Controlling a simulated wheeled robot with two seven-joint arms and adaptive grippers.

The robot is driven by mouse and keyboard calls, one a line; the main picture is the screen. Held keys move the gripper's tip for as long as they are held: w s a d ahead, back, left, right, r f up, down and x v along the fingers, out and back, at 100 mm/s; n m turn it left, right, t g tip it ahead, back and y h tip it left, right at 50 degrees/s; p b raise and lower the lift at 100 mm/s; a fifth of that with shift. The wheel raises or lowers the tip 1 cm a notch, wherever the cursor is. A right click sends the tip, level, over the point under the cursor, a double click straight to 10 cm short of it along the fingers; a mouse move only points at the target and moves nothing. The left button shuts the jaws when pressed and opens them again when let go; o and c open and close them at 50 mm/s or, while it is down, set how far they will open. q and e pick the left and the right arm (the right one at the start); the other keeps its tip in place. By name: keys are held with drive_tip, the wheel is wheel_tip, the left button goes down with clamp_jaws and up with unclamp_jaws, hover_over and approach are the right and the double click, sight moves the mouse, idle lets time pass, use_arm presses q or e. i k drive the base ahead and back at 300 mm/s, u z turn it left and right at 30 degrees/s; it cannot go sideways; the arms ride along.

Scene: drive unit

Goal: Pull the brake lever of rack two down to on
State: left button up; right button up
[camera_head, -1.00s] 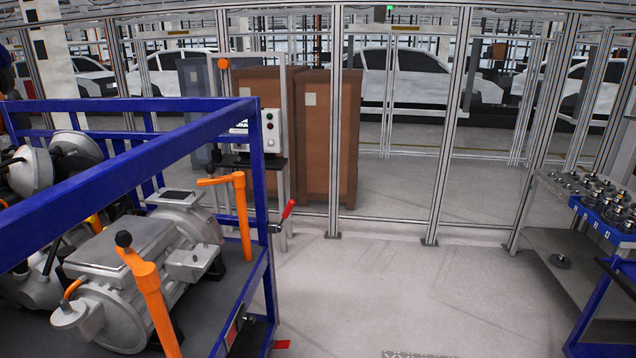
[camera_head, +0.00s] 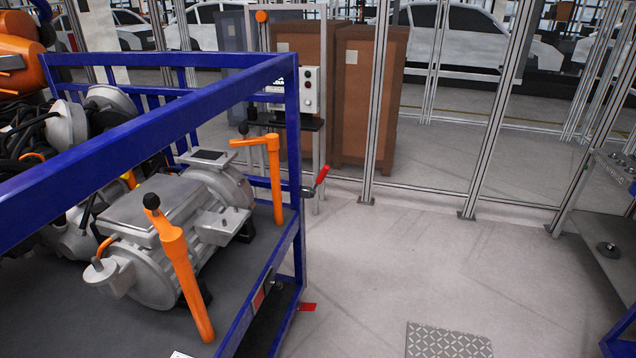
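A blue-framed rack (camera_head: 190,117) carrying grey drive units fills the left of the view. A lever with a red handle (camera_head: 321,176) sticks out from the rack's right side near the far corner post, its handle tilted up and to the right. A small red tab (camera_head: 307,307) shows low on the rack's right side; I cannot tell its function. No label shows which rack this is or which part is its brake lever. Neither of my grippers is in view.
Orange posts (camera_head: 183,275) stand on the rack deck beside a grey drive unit (camera_head: 150,225). A button box (camera_head: 309,92) stands behind the rack, before brown cabinets (camera_head: 357,100) and fencing. A grey table (camera_head: 608,215) is at right.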

sight(326, 168)
drive_tip(key=k, duration=0.65)
drive_tip(key=z, duration=0.6)
drive_tip(key=i, duration=0.9)
drive_tip(key=z, duration=0.45)
drive_tip(key=i, duration=0.85)
drive_tip(key=u, duration=0.7)
drive_tip(key=i, duration=0.65)
drive_tip(key=u, duration=0.5)
